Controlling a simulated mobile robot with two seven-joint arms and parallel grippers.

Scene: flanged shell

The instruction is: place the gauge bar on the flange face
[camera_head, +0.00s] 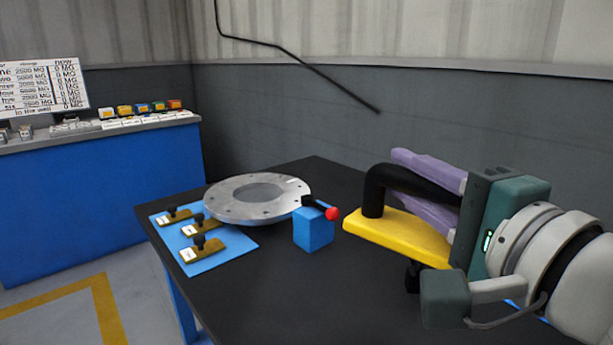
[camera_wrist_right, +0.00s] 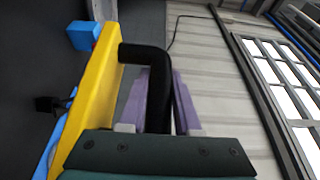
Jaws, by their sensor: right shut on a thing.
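The gauge bar (camera_head: 400,232) is a thick yellow bar with a black arched handle (camera_head: 385,185). My right gripper (camera_head: 405,172), with purple fingers, is shut on that handle. The bar is held to the right of the flange and appears to be above the table; a dark knob shows below it. The flange face (camera_head: 225,205) is a flat grey metal ring with small holes and a wide central opening, lying at the left of the table. In the right wrist view, the bar (camera_wrist_right: 92,95) runs along the left of the fingers. My left gripper is not in view.
A blue block (camera_head: 313,232) with a red-tipped black lever (camera_head: 331,213) stands beside the flange. Several small tagged brass-coloured pieces lie on a light blue mat (camera_head: 222,255) at the table's left. The black table (camera_head: 290,290) is clear at the front. A blue counter (camera_head: 90,210) stands behind.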

